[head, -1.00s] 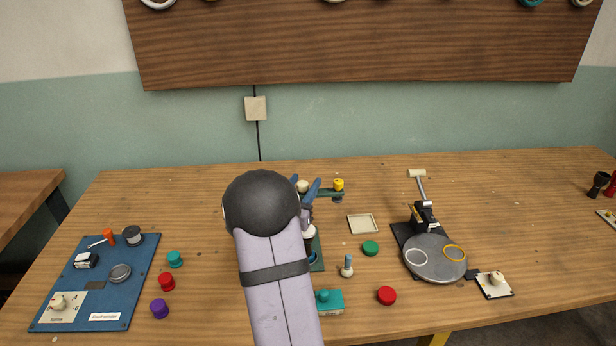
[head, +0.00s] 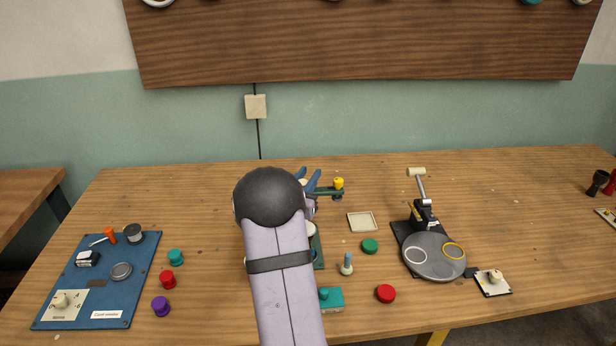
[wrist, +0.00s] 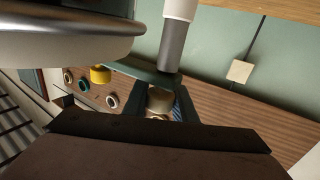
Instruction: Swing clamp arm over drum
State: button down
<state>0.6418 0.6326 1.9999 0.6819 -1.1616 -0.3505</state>
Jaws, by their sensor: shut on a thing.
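The green clamp arm (head: 326,191) reaches right from behind my arm, with a yellow knob (head: 339,183) at its outer end. My gripper (head: 308,177), with blue fingers, is at the inner part of the clamp arm. In the wrist view my gripper (wrist: 157,108) is shut on a cream knob (wrist: 160,99) beside the green bar (wrist: 150,76); the yellow knob (wrist: 100,74) stands apart to the left. A large rounded metal-rimmed body (wrist: 70,40), probably the drum, fills the upper left. In the head view the drum is mostly hidden behind my arm.
A teal block (head: 329,299), a small bottle-like piece (head: 346,264), a green disc (head: 370,246) and a red disc (head: 386,293) lie right of my arm. A round grey plate stand (head: 433,270) is farther right. A blue board (head: 95,285) lies at left.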

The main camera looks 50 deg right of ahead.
aim_at(317, 190)
jog(key=shift+m+g, duration=0.3)
jog(key=shift+g, duration=0.2)
jog(key=s+m+g, duration=0.1)
jog(key=m+g, duration=0.2)
jog(key=g, duration=0.1)
jog(key=s+m+g+y, duration=0.1)
jog(key=m+g, duration=0.2)
jog(key=g, duration=0.2)
jog(key=s+m+g, duration=0.1)
jog(key=m+g, duration=0.2)
jog(key=g, duration=0.1)
jog(key=shift+a+f+g+y, duration=0.15)
jog(key=shift+a+g+y, duration=0.05)
jog(key=shift+g+y, duration=0.2)
jog(key=shift+s+a+m+g+y+b, duration=0.15)
jog(key=shift+m+g+y+b, duration=0.25)
jog(key=shift+g, duration=0.2)
jog(key=shift+s+m+g+y+b, duration=0.15)
jog(key=shift+m+g+y+b, duration=0.1)
jog(key=shift+m+g+y, duration=0.25)
jog(key=shift+s+a+m+g, duration=0.1)
jog(key=shift+m+g, duration=0.2)
jog(key=shift+g, duration=0.1)
jog(key=c, duration=1.5)
grip_release()
jog(key=shift+o, duration=0.2)
